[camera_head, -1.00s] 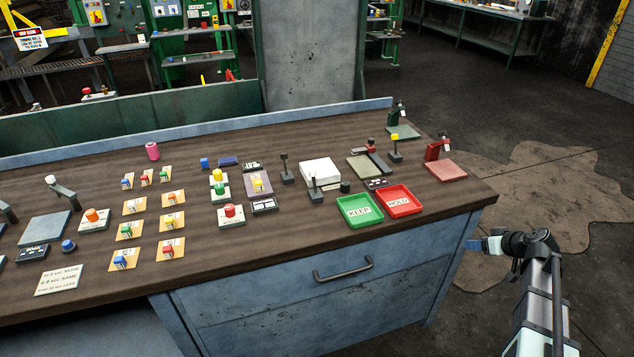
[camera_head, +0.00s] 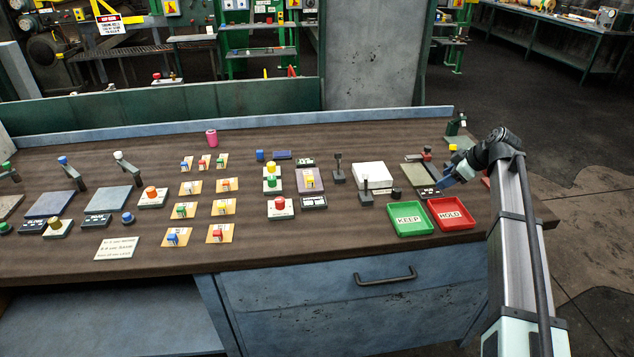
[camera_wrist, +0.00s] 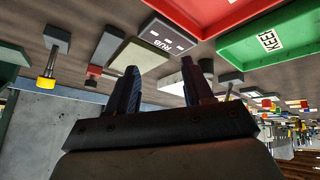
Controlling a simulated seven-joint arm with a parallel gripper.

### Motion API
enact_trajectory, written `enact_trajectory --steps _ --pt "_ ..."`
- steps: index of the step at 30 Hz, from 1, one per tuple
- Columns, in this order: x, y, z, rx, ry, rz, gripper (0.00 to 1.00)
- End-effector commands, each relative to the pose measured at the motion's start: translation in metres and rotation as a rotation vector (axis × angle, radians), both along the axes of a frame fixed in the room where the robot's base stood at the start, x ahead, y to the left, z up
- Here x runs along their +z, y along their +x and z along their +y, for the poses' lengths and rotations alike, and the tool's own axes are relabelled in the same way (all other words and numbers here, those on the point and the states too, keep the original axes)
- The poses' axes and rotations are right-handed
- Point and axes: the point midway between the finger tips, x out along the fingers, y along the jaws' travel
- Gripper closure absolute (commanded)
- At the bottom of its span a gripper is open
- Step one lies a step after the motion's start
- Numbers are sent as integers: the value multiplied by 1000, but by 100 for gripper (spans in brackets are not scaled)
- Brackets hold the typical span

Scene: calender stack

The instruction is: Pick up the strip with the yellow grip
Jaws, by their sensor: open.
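Several small tan cards with coloured grips lie in rows left of the table's middle. I cannot make out which piece is the strip. My gripper (camera_head: 446,182) is over the right part of the table, well right of these pieces. In the wrist view my gripper (camera_wrist: 163,78) is open with nothing between its fingers.
A green KEEP tray (camera_head: 409,232) and a red HOLD tray (camera_head: 462,227) stand at the front right, close to my gripper. A low blue wall (camera_head: 230,126) runs along the back.

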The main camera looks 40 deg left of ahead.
Motion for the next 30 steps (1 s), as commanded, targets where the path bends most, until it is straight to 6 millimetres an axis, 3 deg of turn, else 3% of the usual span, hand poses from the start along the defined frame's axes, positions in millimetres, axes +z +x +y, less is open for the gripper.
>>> enact_trajectory --steps 1,3,15,24,30 --pt "4 -3 28 49 -31 0 49" --pt "8 -12 58 109 -78 1 49" --pt "42 -84 217 421 -335 -15 49" --pt "75 -152 316 608 -509 -42 49" --pt "91 -187 354 677 -585 -56 49"
